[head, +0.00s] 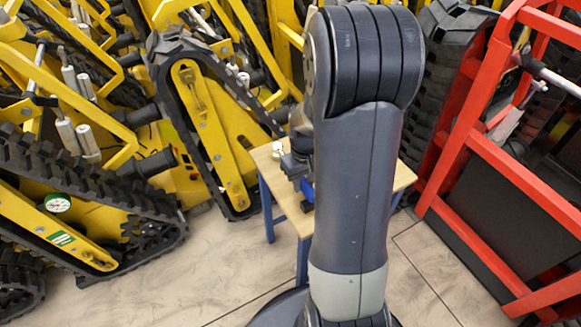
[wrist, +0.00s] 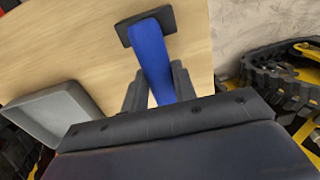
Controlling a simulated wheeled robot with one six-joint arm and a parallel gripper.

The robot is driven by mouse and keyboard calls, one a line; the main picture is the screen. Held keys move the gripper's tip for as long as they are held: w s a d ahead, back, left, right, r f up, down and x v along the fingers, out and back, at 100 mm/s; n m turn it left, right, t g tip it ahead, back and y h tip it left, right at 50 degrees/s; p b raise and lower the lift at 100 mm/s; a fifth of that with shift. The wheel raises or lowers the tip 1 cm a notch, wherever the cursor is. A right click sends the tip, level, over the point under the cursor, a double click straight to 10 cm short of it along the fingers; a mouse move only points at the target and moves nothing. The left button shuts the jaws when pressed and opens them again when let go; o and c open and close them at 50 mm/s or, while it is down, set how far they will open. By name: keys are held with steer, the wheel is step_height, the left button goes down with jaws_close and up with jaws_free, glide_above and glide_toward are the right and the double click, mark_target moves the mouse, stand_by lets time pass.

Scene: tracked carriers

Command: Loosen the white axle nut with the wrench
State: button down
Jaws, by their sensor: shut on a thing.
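A blue bar (wrist: 152,55) with a dark rectangular piece (wrist: 146,27) at its far end lies between the two fingers of my gripper (wrist: 160,80) in the wrist view. My gripper is shut on this blue bar, over the wooden table. I cannot tell for sure that it is the wrench, as its near end is hidden by my gripper. In the head view, a bit of blue (head: 307,189) shows below my gripper (head: 299,172), partly behind my arm. A small white round piece (head: 278,148) shows at the table's left; I cannot tell whether it is the axle nut.
The wooden table (head: 265,157) has blue legs. A grey tray (wrist: 62,105) lies on it at the left in the wrist view. Yellow tracked carriers (head: 215,130) stand close at left and behind. A red frame (head: 470,135) stands at right. Floor in front is clear.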

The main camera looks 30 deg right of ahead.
steer(key=shift+r, duration=0.1)
steer(key=shift+r+p, duration=3)
steer(key=shift+r, duration=0.55)
step_height(320, 180, up, 8)
steer(key=p, duration=0.7)
steer(key=s, duration=2)
steer(key=shift+p, duration=0.45)
